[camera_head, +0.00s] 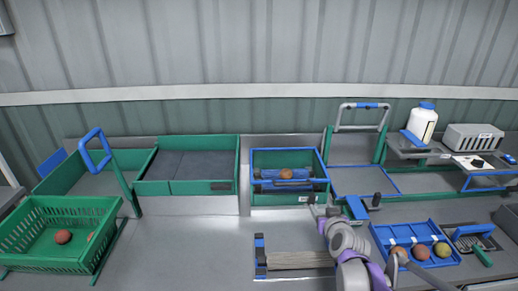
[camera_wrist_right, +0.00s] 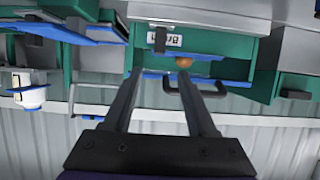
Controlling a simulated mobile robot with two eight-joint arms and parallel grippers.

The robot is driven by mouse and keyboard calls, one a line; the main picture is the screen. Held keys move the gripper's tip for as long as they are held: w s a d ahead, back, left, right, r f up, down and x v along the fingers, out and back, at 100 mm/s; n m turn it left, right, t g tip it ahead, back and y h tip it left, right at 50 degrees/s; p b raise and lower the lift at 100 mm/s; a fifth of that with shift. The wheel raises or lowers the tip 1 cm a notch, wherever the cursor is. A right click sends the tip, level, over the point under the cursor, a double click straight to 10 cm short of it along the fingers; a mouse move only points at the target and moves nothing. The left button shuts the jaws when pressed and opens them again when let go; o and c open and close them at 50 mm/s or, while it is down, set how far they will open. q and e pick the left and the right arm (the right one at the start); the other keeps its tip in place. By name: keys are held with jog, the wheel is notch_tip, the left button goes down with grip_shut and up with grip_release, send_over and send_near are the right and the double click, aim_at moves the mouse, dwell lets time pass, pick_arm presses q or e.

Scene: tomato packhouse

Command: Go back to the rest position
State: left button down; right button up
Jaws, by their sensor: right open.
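My right gripper (camera_head: 322,205) is in front of the green bin with the blue rim, above the grey worktop. In the right wrist view the two dark fingers of my right gripper (camera_wrist_right: 158,78) stand apart with nothing between them. An orange-red tomato (camera_head: 286,174) lies in the green bin (camera_head: 258,199), beyond the fingers. The tomato also shows in the wrist view (camera_wrist_right: 183,62), past the fingertips. My left gripper is in neither view.
A green crate (camera_head: 40,258) with a tomato stands at the left. A blue tray (camera_head: 436,226) with several tomatoes lies to the right of my arm. A slatted piece (camera_head: 298,260) lies just left of it. A white bottle (camera_head: 422,121) stands on the back-right shelf.

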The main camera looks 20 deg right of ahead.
jog(key=s+a+f+n+g+y+p, duration=0.1)
jog(key=s+a+f+n+g+y, duration=0.15)
jog(key=s+a, duration=0.95)
jog(key=s+a+f+g+p, duration=0.1)
jog(key=s+a+f+g, duration=0.15)
jog(key=s, duration=0.55)
jog(key=s+a+f+g, duration=0.2)
jog(key=s+a+g, duration=0.15)
jog(key=s, duration=0.45)
jog(key=m+t+h+b, duration=0.3)
jog(key=t+b, duration=0.1)
jog(key=t, duration=0.5)
send_near(313, 198)
jog(key=shift+n+g+y, duration=0.25)
jog(key=x, duration=0.9)
jog(key=shift+r+b, duration=0.2)
jog(key=shift+b, duration=0.1)
grip_shut()
